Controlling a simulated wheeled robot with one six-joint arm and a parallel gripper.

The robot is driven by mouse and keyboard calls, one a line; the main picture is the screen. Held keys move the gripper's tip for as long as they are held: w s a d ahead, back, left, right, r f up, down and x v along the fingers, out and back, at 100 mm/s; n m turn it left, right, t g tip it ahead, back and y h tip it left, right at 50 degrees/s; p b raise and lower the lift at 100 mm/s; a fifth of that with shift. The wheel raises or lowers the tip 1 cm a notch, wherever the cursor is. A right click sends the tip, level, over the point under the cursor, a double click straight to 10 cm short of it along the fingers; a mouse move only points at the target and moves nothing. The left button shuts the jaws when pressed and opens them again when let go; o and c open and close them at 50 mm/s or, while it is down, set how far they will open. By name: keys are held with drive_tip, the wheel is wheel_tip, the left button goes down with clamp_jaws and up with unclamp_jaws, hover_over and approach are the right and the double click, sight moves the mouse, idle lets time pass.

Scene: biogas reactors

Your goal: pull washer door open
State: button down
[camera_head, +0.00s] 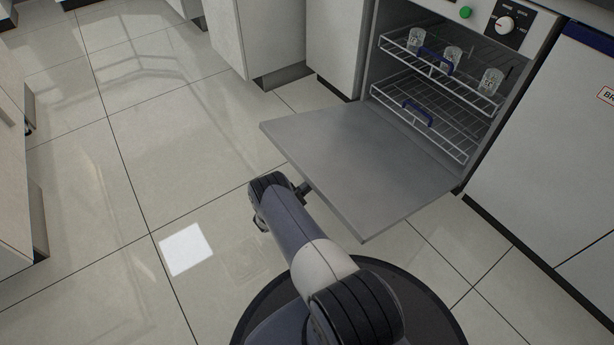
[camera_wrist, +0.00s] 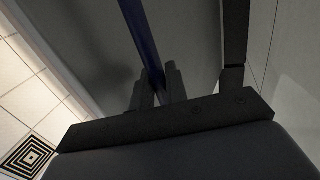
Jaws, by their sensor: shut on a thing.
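The washer (camera_head: 515,75) stands at the upper right in the head view. Its grey door (camera_head: 365,165) is hinged at the bottom and lies folded far down, close to level, with the inside face up. My gripper (camera_head: 303,188) is at the door's outer edge, partly hidden by my arm. In the wrist view my gripper (camera_wrist: 157,88) is shut on the blue door handle (camera_wrist: 140,35), a bar running along the door's grey outer face (camera_wrist: 90,45). The handle is hidden in the head view.
Two wire racks (camera_head: 440,70) are inside the washer, the upper one holding 3 glasses (camera_head: 453,55). A white cabinet (camera_head: 545,130) stands to the washer's right, others at its left. Tiled floor (camera_head: 165,150) is clear on the left. A black-and-white square marker (camera_wrist: 27,158) shows in the wrist view.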

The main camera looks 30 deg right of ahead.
drive_tip(key=shift+f, duration=0.5)
drive_tip(key=c, duration=1.5)
unclamp_jaws()
